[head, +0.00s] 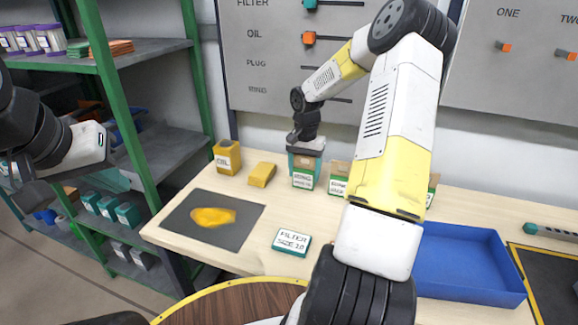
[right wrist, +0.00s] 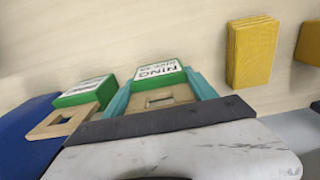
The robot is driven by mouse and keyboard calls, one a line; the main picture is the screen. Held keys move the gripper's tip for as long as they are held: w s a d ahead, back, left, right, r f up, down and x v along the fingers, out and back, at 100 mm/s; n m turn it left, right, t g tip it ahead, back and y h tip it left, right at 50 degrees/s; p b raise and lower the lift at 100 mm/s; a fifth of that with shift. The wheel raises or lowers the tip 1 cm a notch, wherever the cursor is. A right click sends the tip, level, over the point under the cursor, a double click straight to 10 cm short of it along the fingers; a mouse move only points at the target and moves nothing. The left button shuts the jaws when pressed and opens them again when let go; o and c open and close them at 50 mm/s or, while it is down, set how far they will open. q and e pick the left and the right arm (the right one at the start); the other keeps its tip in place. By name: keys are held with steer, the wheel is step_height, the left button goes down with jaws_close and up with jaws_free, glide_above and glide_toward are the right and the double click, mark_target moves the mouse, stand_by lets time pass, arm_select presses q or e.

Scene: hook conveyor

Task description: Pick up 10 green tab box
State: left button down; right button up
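The green tab box (head: 303,181) stands upright on the table, a brown box with a green-edged white label. In the right wrist view its green-edged label (right wrist: 158,73) shows, with part of the printing readable. My right gripper (head: 305,160) is right over this box, with teal finger parts along both sides of it. The wrist view shows those teal parts on either side, but whether they press on the box is unclear. My left gripper (head: 18,170) is at the far left edge, away from the table, mostly cut off.
Another green tab box (head: 338,179) stands close beside on the right. Yellow boxes (head: 227,157) stand to the left. A flat FILTER box (head: 291,242), a grey mat (head: 188,232) with a yellow item, and a blue tray (head: 468,262) lie nearer. Green-framed shelves (head: 118,90) stand left.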

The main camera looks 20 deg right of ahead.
steer(key=c, duration=0.7)
steer(key=shift+o, duration=0.2)
